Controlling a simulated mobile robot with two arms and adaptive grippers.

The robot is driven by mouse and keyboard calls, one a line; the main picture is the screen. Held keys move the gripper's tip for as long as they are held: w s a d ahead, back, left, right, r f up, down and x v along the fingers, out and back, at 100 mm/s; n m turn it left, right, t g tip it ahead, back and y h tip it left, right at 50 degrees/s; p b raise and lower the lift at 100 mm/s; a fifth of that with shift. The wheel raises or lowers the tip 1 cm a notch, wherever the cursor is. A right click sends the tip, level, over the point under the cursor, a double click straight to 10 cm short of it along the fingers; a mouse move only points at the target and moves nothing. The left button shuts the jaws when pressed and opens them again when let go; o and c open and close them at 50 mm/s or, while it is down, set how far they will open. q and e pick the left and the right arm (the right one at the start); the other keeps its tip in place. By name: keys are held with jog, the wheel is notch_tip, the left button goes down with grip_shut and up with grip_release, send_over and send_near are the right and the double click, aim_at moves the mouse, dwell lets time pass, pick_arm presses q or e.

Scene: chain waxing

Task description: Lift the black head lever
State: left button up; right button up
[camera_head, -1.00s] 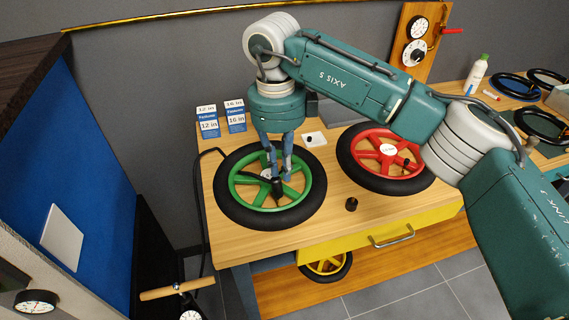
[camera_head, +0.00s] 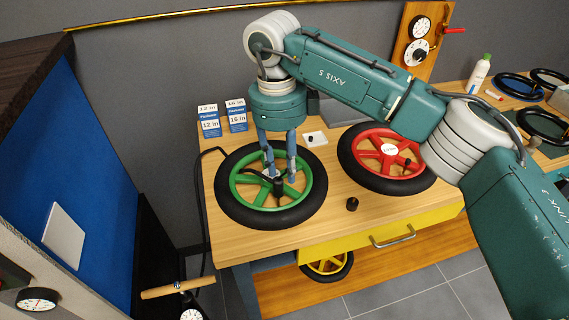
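The green wheel (camera_head: 236,186) with a black tyre lies flat on the wooden workbench. A small black head (camera_head: 279,187) stands upright within the wheel, near its hub. A thin black piece, perhaps its lever or hose, runs left from it; I cannot tell which. My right gripper (camera_head: 280,176) points down over the wheel, with its blue fingers apart on either side and just behind the black head. The fingers look open with a gap between them; contact with the lever cannot be made out. My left gripper is not in view.
A red wheel (camera_head: 366,153) lies to the right on the bench (camera_head: 240,245). Size cards (camera_head: 209,123) stand behind. A black hose (camera_head: 197,185) hangs at the bench's left edge.

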notch_tip(320, 180, up, 12)
jog(key=shift+w+a, duration=0.2)
jog(key=shift+a, duration=0.15)
jog(key=shift+f, duration=0.2)
